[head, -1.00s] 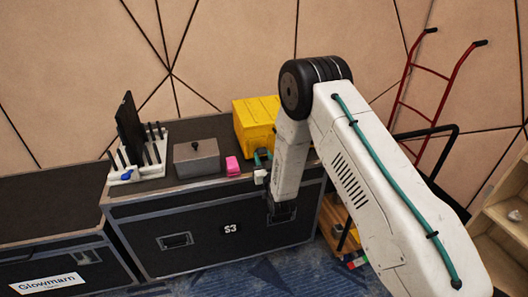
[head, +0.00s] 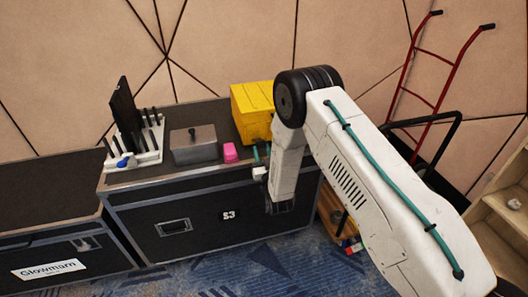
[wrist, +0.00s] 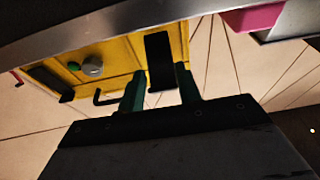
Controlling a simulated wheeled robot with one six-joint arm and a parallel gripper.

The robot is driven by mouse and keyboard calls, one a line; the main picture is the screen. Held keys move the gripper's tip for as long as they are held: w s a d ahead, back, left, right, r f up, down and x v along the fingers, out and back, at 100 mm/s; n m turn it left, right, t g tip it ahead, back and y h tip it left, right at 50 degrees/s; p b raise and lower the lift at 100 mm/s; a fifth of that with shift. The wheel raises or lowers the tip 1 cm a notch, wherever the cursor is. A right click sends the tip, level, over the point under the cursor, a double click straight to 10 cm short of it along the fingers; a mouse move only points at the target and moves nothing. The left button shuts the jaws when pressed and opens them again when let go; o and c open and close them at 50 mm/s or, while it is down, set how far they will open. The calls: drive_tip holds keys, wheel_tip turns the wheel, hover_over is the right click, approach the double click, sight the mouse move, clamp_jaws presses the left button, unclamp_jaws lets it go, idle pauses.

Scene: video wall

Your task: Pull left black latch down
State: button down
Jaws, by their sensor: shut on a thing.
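The yellow box (head: 253,107) stands on the black case, and its face fills the upper left of the wrist view (wrist: 120,62), which looks upside down. A black latch (wrist: 158,60) on that face lies between the two green fingers of my gripper (wrist: 160,90). My gripper is shut on this latch. A second black latch (wrist: 48,83) shows farther left in the wrist view. A silver knob (wrist: 92,66) and a green button (wrist: 74,66) sit between them. In the head view my gripper (head: 261,160) is at the box's front, and my arm hides the box's right part.
A pink block (head: 231,153) and a grey lidded box (head: 194,145) stand left of the yellow box. A white rack (head: 148,158) with black pegs is farther left. A red hand truck (head: 432,104) and a wooden shelf (head: 500,205) are at right.

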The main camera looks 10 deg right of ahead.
drive_tip(key=shift+w+r, duration=0.1)
drive_tip(key=c, duration=1)
unclamp_jaws()
drive_tip(key=shift+d, duration=0.1)
drive_tip(key=shift+o, duration=0.2)
drive_tip(key=v, duration=0.7)
drive_tip(key=shift+s+f, duration=0.2)
drive_tip(key=shift+s, duration=0.1)
